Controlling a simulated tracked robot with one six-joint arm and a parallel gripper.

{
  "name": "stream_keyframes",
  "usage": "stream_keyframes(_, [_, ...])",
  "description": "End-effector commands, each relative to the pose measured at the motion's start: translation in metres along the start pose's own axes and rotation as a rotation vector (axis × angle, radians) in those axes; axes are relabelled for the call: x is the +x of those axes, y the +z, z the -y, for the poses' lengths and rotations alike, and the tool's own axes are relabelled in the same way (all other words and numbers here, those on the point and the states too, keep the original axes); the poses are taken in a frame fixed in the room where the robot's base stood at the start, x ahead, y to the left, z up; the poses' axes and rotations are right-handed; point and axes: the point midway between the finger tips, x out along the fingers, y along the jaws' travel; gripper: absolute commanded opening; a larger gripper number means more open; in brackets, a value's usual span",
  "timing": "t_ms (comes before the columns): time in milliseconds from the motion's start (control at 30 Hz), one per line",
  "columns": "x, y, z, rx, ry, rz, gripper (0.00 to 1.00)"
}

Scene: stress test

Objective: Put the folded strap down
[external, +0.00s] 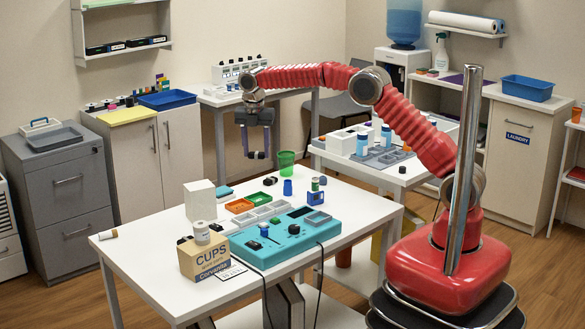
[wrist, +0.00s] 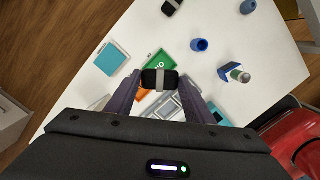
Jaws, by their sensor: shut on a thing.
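My gripper (external: 257,153) hangs pointing down on the far side of the white table, above table height. It also shows in the wrist view (wrist: 160,80), with its two dark fingers closed on a small black bundle with a grey band, which looks like the folded strap (wrist: 160,74). The bundle sits between the fingertips, clear of the table; in the external view it is too small and dark to make out well. Below it in the wrist view are a green tray (wrist: 158,58) and an orange tray (wrist: 143,95), partly hidden by the bundle and fingers.
The white table (external: 150,262) also bears a teal control box (external: 275,240), a CUPS box (external: 203,262), a white block (external: 199,200), a blue cup (external: 287,187) and a green cup (external: 286,163). Another black item (wrist: 172,5) lies nearby. The table's left part is mostly bare.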

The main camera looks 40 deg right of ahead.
Motion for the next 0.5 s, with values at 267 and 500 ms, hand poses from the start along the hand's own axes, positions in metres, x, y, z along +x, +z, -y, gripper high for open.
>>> stream_keyframes(267, [-0.009, -0.043, -0.044, -0.364, 0.045, 0.0, 0.26])
stream_keyframes(500, [-0.017, -0.083, -0.075, -0.677, 0.084, -0.002, 0.26])
